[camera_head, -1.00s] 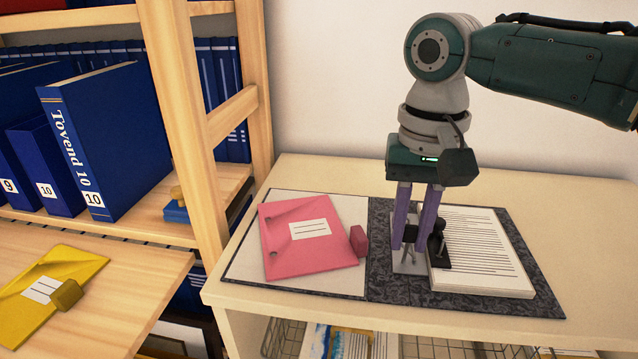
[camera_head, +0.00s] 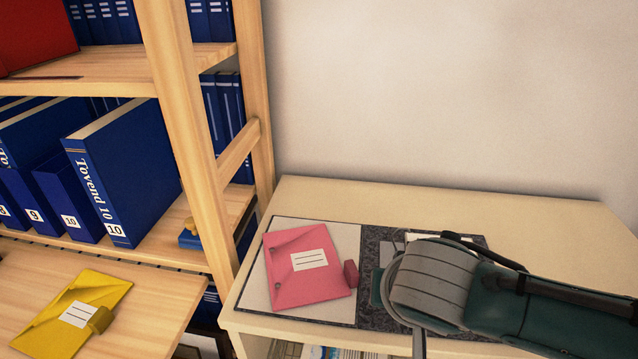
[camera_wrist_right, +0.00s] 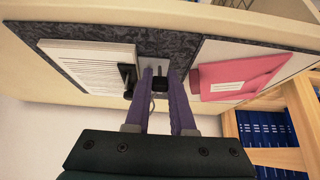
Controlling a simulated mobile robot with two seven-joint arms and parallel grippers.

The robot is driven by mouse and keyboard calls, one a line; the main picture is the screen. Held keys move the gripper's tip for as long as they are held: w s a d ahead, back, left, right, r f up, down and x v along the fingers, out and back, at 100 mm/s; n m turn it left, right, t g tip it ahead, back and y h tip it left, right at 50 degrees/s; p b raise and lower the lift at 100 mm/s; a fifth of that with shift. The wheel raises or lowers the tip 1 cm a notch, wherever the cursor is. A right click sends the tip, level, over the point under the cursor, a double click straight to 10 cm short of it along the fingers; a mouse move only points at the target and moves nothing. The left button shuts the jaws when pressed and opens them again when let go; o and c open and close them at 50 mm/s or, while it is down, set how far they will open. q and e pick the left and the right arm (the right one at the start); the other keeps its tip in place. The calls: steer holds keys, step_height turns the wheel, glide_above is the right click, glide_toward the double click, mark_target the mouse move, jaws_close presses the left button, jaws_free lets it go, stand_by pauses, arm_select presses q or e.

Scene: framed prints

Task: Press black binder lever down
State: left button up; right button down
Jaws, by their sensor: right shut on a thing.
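The open binder (camera_head: 371,245) lies on the cream cabinet top, with its dark marbled inside cover up. In the right wrist view, the binder (camera_wrist_right: 198,45) holds a stack of printed pages (camera_wrist_right: 85,65) beside a metal mechanism plate (camera_wrist_right: 153,65). A black clamp piece (camera_wrist_right: 127,77) sits at the pages' edge. My right gripper (camera_wrist_right: 160,81) has its purple fingers pointing at the mechanism and is shut on the small black lever (camera_wrist_right: 160,82). In the head view my right arm hides the gripper, the lever and most of the pages. My left gripper is not in view.
A pink folder (camera_head: 300,280) lies on the binder's left side, close to my right arm. A yellow folder (camera_head: 60,330) lies on a wooden shelf at left. A wooden rack (camera_head: 180,130) with blue binders (camera_head: 125,165) stands left. The cabinet top behind the binder is clear.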

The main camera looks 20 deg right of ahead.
mark_target(389, 326)
steer(key=f+t+h+b, duration=0.1)
steer(key=b, duration=0.2)
steer(key=s+f+t+h+b, duration=0.1)
steer(key=t+b, duration=0.1)
steer(key=b, duration=0.1)
steer(key=a+f+t+h+b, duration=0.1)
steer(key=t+b, duration=0.1)
steer(key=b, duration=0.2)
steer(key=shift+s, duration=0.3)
steer(key=shift+r+t+h+b, duration=0.1)
steer(key=shift+t+h+b, duration=0.2)
steer(key=shift+b, duration=0.45)
steer(key=c, duration=0.8)
jaws_free()
steer(key=shift+r, duration=0.1)
steer(key=shift+o, duration=0.2)
steer(key=v, duration=1)
steer(key=shift+d+r+p, duration=0.1)
steer(key=shift+p, duration=0.25)
